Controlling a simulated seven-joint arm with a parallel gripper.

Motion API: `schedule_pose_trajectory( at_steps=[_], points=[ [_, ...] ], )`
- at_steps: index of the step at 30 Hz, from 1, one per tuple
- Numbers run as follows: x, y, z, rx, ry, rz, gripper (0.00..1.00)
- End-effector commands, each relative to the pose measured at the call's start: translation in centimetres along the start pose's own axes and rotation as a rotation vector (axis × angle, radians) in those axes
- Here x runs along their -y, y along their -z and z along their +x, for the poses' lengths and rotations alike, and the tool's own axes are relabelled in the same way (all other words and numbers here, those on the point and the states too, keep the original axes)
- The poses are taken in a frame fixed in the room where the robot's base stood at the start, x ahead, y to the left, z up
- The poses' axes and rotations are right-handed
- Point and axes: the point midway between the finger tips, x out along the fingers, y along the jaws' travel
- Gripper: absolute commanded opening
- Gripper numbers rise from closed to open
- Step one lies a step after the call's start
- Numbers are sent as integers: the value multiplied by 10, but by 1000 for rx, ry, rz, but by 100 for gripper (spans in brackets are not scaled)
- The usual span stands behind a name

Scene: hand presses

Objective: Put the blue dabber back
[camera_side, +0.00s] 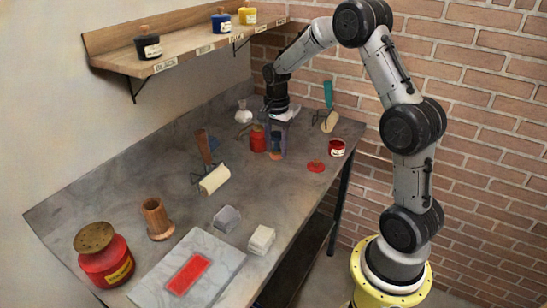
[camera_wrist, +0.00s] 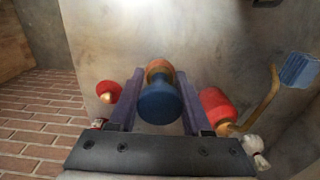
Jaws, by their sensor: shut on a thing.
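My gripper (camera_side: 276,154) is low over the far end of the table, pointing down. Its two purple fingers (camera_wrist: 159,74) are shut on the blue dabber (camera_wrist: 160,103). The dabber's rounded blue top faces the wrist camera, and a tan wooden part shows beyond it. In the side view the blue dabber (camera_side: 276,143) is partly hidden between the fingers. I cannot tell whether its base touches the table. A red dabber (camera_side: 258,138) stands close beside the gripper, on its left in the side view. It shows right of the fingers in the wrist view (camera_wrist: 216,106).
The shelf (camera_side: 180,45) holds black, blue and yellow jars. Open table lies in front.

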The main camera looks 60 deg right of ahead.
Motion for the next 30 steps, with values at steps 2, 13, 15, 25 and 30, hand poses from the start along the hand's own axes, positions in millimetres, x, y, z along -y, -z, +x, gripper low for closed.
schedule_pose_trajectory(
  at_steps=[2,13,15,25,30],
  points=[
    [6,3,7,-1,1,0,0],
    [13,6,39,1,-2,0,0],
    [14,6,46,1,-2,0,0],
    [14,6,49,-1,2,0,0],
    [14,6,51,0,1,0,65]
  ],
)
